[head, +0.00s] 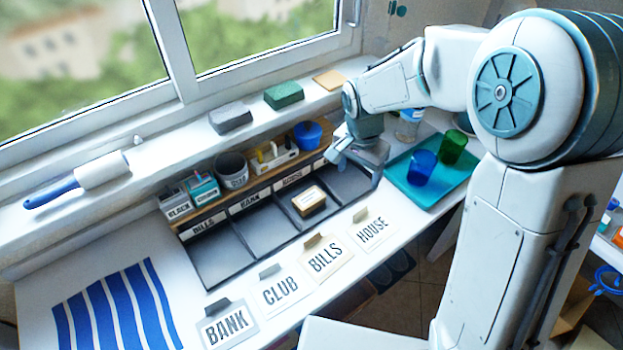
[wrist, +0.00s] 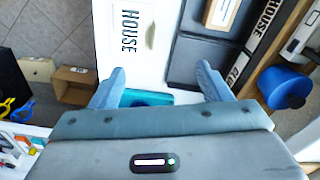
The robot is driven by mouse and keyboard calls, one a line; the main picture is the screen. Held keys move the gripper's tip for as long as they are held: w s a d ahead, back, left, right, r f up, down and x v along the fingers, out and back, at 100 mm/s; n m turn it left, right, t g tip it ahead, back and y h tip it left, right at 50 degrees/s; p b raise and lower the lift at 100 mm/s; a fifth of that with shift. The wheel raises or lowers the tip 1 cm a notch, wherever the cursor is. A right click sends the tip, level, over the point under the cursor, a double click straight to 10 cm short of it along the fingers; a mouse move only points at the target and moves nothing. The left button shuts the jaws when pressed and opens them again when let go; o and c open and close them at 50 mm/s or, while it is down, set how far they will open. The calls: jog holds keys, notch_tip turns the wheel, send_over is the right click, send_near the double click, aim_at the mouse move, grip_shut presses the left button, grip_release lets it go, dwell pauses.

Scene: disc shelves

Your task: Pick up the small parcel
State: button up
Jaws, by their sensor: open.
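The small parcel (head: 309,201) is a low tan box with a pale label on top. It lies in the third dark compartment from the left of the sorting tray (head: 243,267). In the wrist view the parcel (wrist: 222,12) shows at the top edge, partly cut off. My gripper (head: 361,168) is open and empty, over the right end of the tray, to the right of the parcel. In the wrist view the fingers of my gripper (wrist: 162,82) stand wide apart, with the parcel beyond them and to the right.
Cards reading BANK (head: 227,324), CLUB (head: 282,291), BILLS (head: 327,257) and HOUSE (head: 373,230) lie in front. A wooden ledge behind holds a blue pot (head: 307,136) and several containers. A teal tray (head: 440,186) with blue (head: 422,167) and green (head: 453,147) cups stands right.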

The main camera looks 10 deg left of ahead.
jog(key=w+a+f+m+p, duration=0.2)
jog(key=a+f+p, duration=0.15)
jog(key=a, duration=0.75)
jog(key=p, duration=0.2)
send_over(309, 198)
jog(key=shift+g, duration=0.3)
jog(key=f, duration=0.7)
jog(key=shift+d+f, duration=0.2)
jog(key=shift+f, duration=0.05)
jog(key=shift+m, duration=0.3)
jog(key=shift+w+a+f+p, duration=0.1)
jog(key=shift+f+p, duration=0.4)
jog(key=shift+f, duration=0.9)
jog(key=shift+a+f+p, duration=0.1)
jog(key=shift+f+p, duration=0.35)
jog(key=shift+f, duration=0.95)
jog(key=c, duration=1.1)
